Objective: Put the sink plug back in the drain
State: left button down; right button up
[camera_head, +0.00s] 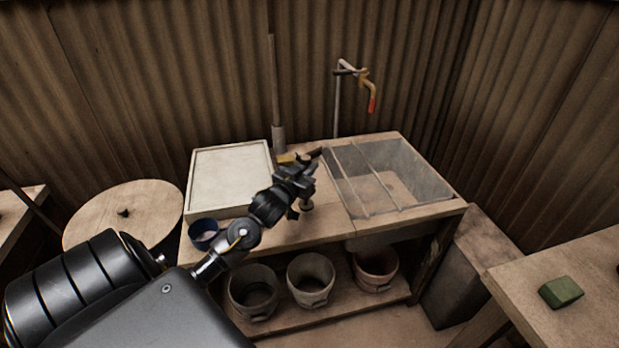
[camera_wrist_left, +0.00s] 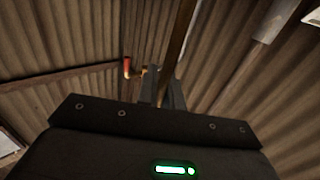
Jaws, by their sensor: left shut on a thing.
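The sink (camera_head: 436,180) is a clear-walled basin with a bar across it, set in the right part of the wooden bench. I cannot make out its drain. My left gripper (camera_head: 306,162) is above the bench, just left of the sink's back left corner. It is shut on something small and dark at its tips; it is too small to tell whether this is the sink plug. In the left wrist view, the fingers (camera_wrist_left: 163,92) stand upright and the held thing is not clear. My right gripper is not in view.
A tap with a red tip (camera_head: 372,104) rises behind the sink; the tip also shows in the left wrist view (camera_wrist_left: 127,68). Buckets (camera_head: 311,278) stand below.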

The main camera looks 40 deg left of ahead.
pick_arm(q)
jog(key=shift+w+a+f, duration=0.1)
jog(key=shift+w+f, duration=0.05)
jog(key=shift+f, duration=0.85)
jog(key=shift+w+a+f, duration=0.1)
jog(key=shift+f, duration=0.95)
jog(key=c, duration=1.5)
grip_release()
jog(key=shift+c, duration=0.2)
jog(key=shift+s, duration=0.1)
jog(key=s+d, duration=0.2)
jog(key=s, duration=0.9)
jog(key=shift+s+b, duration=0.3)
jog(key=shift+b, duration=0.05)
